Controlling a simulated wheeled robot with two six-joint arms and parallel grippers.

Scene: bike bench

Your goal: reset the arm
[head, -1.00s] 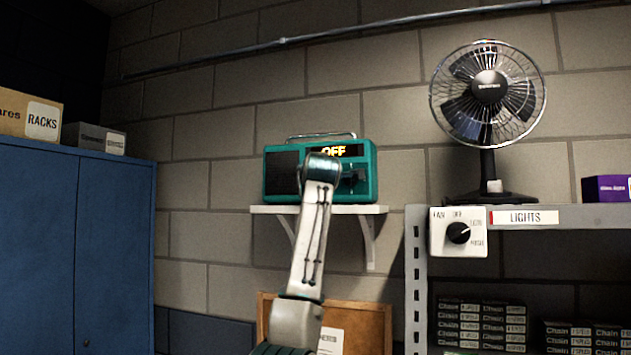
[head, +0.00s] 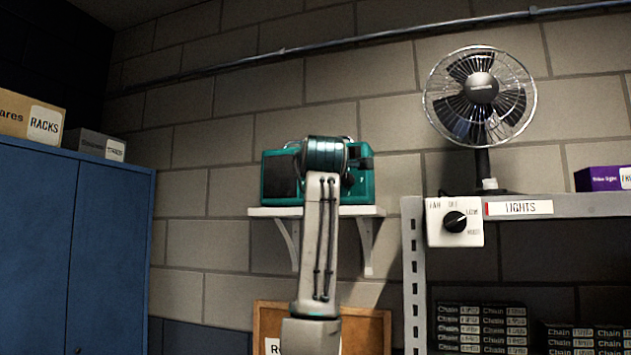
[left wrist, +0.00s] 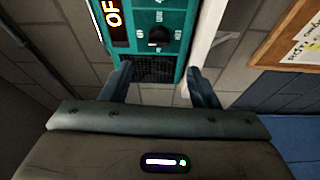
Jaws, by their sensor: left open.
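My left arm rises through the middle of the head view in front of a teal radio (head: 363,188), covering its centre and its display. The gripper itself is hidden there behind my arm. In the left wrist view, my left gripper (left wrist: 160,78) is open, with nothing between its two fingers. The radio (left wrist: 176,45) is ahead of it, showing a lit display with the letters "OF", a dark knob (left wrist: 159,36) and a dark grille. I cannot tell whether the fingers touch the radio. My right gripper is not in view.
The radio stands on a white wall shelf (head: 370,211). A cork board (head: 375,330) is below. A blue cabinet (head: 110,250) is at the left. At the right, a metal rack carries a fan (head: 480,97) and a white switch box (head: 455,222).

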